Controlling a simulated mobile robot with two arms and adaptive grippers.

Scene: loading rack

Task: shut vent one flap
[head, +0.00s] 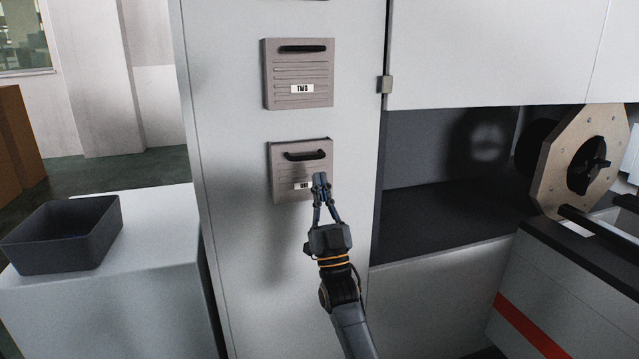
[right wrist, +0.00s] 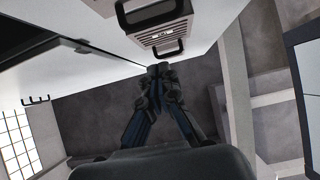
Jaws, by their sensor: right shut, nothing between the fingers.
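The vent one flap (head: 287,174) is a grey-brown louvred panel with a dark handle near its top and a small "ONE" label. Its side and top edges show, and it looks slightly tilted out from the white cabinet face. My right gripper (head: 320,182) is shut and empty, in front of the flap's lower right part, beside the label. Whether the fingertips touch the flap cannot be told. In the right wrist view the closed fingertips (right wrist: 160,71) point toward a louvred panel (right wrist: 150,28) and a dark handle. My left gripper is not in view.
The vent two flap (head: 298,75) is above and sits flat. A dark bin (head: 64,236) stands on a white block (head: 120,290) at left. At right are an open dark recess (head: 440,195) and an octagonal wooden reel (head: 570,165). A hinge (head: 385,85) sticks out beside the vents.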

